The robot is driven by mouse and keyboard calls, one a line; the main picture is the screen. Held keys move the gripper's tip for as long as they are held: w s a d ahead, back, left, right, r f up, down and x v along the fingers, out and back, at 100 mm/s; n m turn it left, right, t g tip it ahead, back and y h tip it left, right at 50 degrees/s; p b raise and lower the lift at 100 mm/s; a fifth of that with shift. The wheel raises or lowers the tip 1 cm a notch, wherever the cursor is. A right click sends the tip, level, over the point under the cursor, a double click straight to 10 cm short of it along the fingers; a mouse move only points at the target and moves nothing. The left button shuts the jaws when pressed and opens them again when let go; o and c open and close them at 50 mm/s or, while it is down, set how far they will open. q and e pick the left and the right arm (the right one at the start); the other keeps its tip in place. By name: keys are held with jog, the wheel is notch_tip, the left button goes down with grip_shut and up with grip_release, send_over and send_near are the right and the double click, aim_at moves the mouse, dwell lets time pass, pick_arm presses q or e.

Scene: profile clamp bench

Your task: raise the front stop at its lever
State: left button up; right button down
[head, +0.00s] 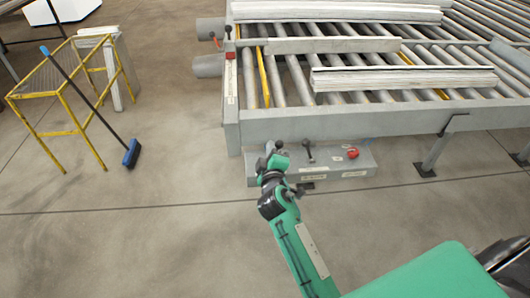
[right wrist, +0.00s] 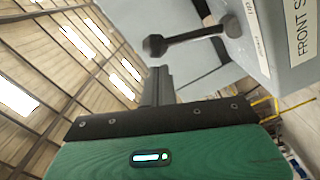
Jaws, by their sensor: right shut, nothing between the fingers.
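A grey control box (head: 352,165) sits below the front left of the roller bench. In the right wrist view a black lever with a round knob (right wrist: 155,46) sticks out from the grey box (right wrist: 258,60), beside a label reading "FRONT S", cut off by the frame edge. In the head view one upright lever (head: 308,151) stands on the box top. My right gripper (head: 270,150) is at the box's left end. Its fingers (right wrist: 158,85) are shut and empty, close to the knob; whether they touch it I cannot tell. My left gripper is not in view.
A red button (head: 352,153) is on the box top. Above is the roller bench (head: 380,122) with stacked pale profiles (head: 400,79) and yellow bars (head: 264,77). A yellow stand (head: 63,133) and a blue broom (head: 131,153) are at left. The floor between is clear.

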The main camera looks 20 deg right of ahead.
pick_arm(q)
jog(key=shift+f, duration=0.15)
pick_arm(e)
jog(key=shift+s+d+m, duration=0.1)
jog(key=shift+d+m, duration=0.3)
jog(key=shift+m, duration=0.1)
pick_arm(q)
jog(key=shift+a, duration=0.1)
